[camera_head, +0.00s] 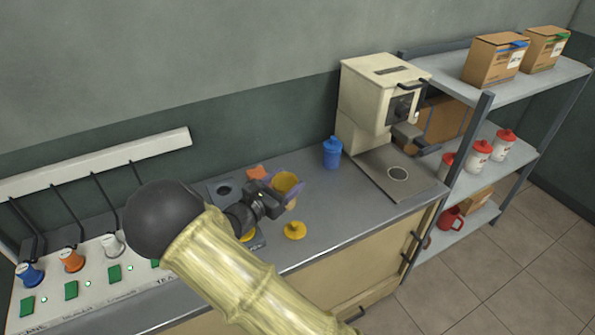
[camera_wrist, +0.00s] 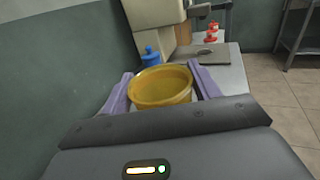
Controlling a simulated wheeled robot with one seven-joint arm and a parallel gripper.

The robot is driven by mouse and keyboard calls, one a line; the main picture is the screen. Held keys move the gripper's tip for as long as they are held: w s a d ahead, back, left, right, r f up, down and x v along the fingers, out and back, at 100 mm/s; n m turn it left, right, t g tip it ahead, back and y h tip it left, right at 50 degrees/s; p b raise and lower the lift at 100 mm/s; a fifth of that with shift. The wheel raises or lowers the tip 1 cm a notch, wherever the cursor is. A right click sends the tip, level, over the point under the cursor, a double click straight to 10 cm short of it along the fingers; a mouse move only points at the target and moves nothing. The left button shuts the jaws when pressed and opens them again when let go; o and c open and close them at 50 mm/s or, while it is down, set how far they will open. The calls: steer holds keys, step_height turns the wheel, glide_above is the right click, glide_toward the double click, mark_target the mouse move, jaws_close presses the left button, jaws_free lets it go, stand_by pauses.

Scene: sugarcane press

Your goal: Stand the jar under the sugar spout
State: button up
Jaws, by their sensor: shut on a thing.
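My gripper (camera_head: 268,190) has purple fingers, shut on a yellow open-topped jar (camera_head: 287,182) that looks upright over the counter. The wrist view shows the jar (camera_wrist: 160,86) between both fingers, its mouth facing up. I cannot tell whether its base touches the counter. A cream machine (camera_head: 379,97) stands at the right end of the counter, with a dark front part and a grey arm sticking out. A flat plate with a round ring (camera_head: 397,173) lies at its foot. The jar is left of this machine and apart from it. No spout is clearly labelled.
A blue lidded jar (camera_head: 332,153) stands on the counter between my gripper and the machine. A yellow lid (camera_head: 294,230) lies near the front edge. A shelf rack (camera_head: 480,125) with boxes and red-lidded jars stands right. A switch panel (camera_head: 90,285) is at left.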

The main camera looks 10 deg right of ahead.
steer(key=s+d+f+b+v, duration=0.1)
steer(key=f+v, duration=0.1)
steer(key=v, duration=1.2)
steer(key=s+d+f+b+v, duration=0.2)
steer(key=v, duration=1.3)
steer(key=shift+s+a+f+g, duration=0.15)
steer(key=shift+s+f+g, duration=0.05)
steer(key=shift+s+g, duration=0.1)
steer(key=shift+a, duration=0.1)
